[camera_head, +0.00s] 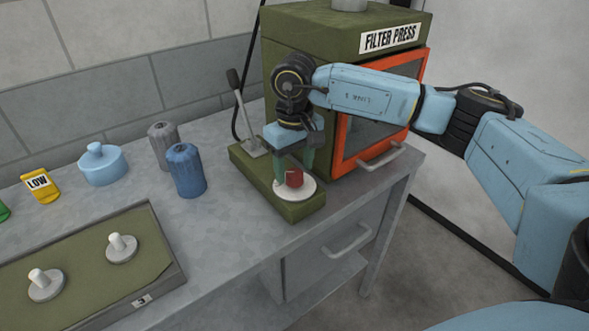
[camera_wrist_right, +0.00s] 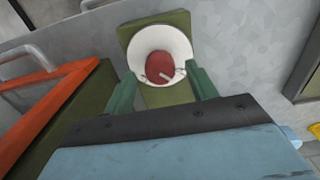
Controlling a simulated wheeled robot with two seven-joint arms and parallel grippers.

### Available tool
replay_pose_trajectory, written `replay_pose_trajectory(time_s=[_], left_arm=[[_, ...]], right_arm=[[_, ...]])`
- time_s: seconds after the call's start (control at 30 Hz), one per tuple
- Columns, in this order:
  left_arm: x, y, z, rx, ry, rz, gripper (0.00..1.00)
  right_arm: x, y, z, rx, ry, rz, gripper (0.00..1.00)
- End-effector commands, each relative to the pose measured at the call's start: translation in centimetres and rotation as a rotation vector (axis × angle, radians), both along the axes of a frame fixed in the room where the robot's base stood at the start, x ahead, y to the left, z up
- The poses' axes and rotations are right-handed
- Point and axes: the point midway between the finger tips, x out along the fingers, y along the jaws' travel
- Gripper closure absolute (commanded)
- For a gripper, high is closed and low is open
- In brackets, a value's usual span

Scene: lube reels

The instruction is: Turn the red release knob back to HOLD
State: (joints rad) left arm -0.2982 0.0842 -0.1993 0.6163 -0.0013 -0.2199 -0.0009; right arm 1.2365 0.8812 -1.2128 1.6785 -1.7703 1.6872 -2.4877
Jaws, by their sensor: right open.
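The red release knob (camera_head: 294,177) sits on a round white dial (camera_head: 304,192) at the near end of a green base (camera_head: 310,208) on the grey bench. In the right wrist view the knob (camera_wrist_right: 160,66) has a pale pointer line on its top, toward its lower right edge. No HOLD lettering is readable. My right gripper (camera_head: 293,181) points down over the dial, with its green fingers apart on either side of the knob. In the wrist view the fingers (camera_wrist_right: 161,82) are clear of the knob's sides. My left gripper is not in view.
A lever (camera_head: 241,108) stands on the same base, behind the knob. The green FILTER PRESS cabinet (camera_head: 345,35) with its orange-framed door is close by on the right. Blue (camera_head: 187,170) and grey (camera_head: 163,145) canisters stand left. A tray with two pegs (camera_head: 80,262) lies front left.

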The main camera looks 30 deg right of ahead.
Motion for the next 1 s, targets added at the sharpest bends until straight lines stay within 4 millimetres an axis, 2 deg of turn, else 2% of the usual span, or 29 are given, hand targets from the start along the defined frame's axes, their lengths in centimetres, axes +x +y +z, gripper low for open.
replay_pose_trajectory(time_s=[0.3,0.5,0.7,1.0], left_arm=[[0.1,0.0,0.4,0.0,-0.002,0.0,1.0],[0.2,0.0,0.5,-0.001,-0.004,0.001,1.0],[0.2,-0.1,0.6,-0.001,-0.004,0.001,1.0],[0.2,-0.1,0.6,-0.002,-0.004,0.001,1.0]], right_arm=[[0.1,0.0,7.3,0.001,-0.006,0.0,0.43],[0.1,0.0,10.5,0.0,-0.005,0.0,0.43],[0.0,0.0,11.6,0.0,-0.002,0.0,0.43],[0.0,0.0,11.7,0.0,-0.002,0.0,0.43]])
